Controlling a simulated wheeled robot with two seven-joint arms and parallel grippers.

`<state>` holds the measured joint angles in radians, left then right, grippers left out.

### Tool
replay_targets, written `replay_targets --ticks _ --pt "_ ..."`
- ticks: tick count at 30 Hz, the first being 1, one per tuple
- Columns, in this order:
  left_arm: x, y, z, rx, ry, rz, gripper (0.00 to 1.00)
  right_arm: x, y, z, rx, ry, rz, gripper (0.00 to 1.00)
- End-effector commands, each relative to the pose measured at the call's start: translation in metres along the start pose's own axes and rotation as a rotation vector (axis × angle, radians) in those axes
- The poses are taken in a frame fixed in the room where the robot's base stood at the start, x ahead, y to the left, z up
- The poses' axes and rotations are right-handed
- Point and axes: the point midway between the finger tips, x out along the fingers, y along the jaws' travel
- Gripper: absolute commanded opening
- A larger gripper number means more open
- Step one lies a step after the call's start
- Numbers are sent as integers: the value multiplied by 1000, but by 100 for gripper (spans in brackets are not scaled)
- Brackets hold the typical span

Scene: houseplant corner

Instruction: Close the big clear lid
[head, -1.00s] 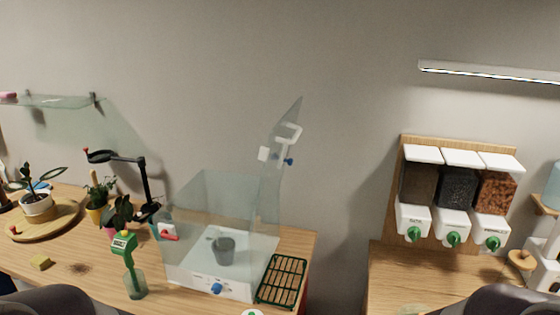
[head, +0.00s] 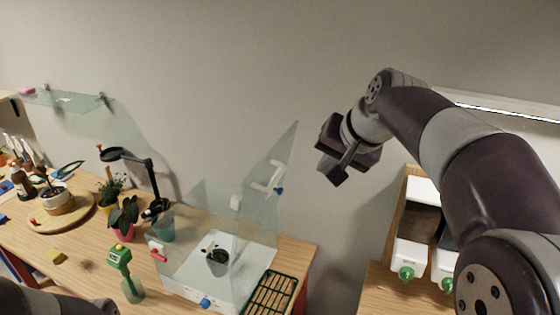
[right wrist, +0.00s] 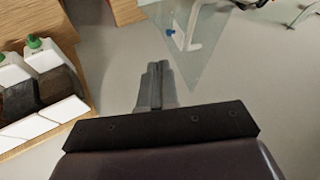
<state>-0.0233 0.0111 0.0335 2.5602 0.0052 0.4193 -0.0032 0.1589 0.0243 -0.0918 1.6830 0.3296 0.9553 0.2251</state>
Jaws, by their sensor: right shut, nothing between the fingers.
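The big clear lid (head: 276,165) stands open and steeply raised at the right side of a clear box with a white base (head: 190,289). Its white handle (head: 268,181) has a blue knob near it. A small potted plant (head: 217,258) sits inside the box. My right gripper (head: 337,178) is shut and empty, in the air right of the lid and apart from it. In the right wrist view, the shut fingers (right wrist: 156,72) show below and left of the lid (right wrist: 206,48) and its handle (right wrist: 190,28). My left gripper is out of view.
A green rack (head: 270,293) lies right of the box, at the table's right end. A gap separates the tables.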

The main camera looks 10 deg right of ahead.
Motion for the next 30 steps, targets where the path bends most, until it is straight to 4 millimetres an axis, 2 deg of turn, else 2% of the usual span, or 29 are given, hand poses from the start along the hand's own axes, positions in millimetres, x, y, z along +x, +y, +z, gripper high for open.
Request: replay_targets --ticks 4,6,14,16,21,30 --pt "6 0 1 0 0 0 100 24 1 1 -1 0 0 0" --pt "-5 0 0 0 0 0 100 35 -1 -1 0 -3 2 0" --pt "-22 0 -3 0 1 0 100 92 -1 -1 -2 -1 3 0" --pt "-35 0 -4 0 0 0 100 96 -12 -3 -5 0 2 0" --pt "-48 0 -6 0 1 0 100 108 -30 -2 -5 2 2 0" --pt "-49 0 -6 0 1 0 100 115 -35 0 -2 5 1 0"
